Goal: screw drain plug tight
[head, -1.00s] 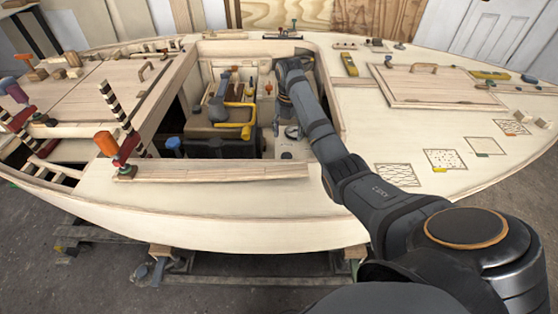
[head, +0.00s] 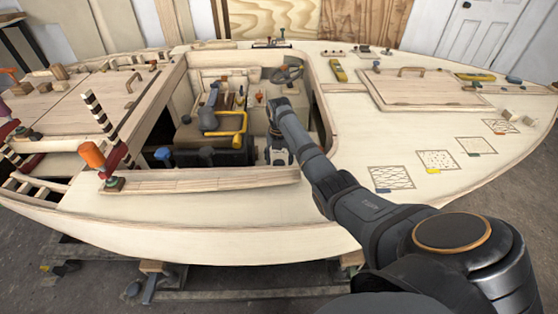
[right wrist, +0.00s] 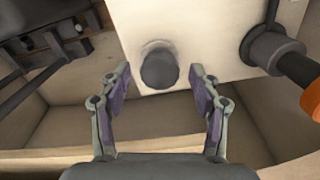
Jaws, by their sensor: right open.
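A dark round knob, which looks like the drain plug (right wrist: 158,68), stands on a pale block in the right wrist view. My right gripper (right wrist: 160,76) is open, with one finger on each side of the plug in the picture. A gap shows between the plug and each finger, and I cannot tell how far it lies beyond the tips. In the head view my right gripper (head: 278,152) points down into the hull's open well, near its right side. The plug is not clear there. My left gripper is not in view.
A dark fitting with an orange end (right wrist: 290,75) is right of the plug. In the head view, a black box (head: 205,140) with a yellow handle (head: 232,124) is left of my right arm, and a small wheel (head: 287,73) is behind it. The well's near coaming (head: 200,181) is close.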

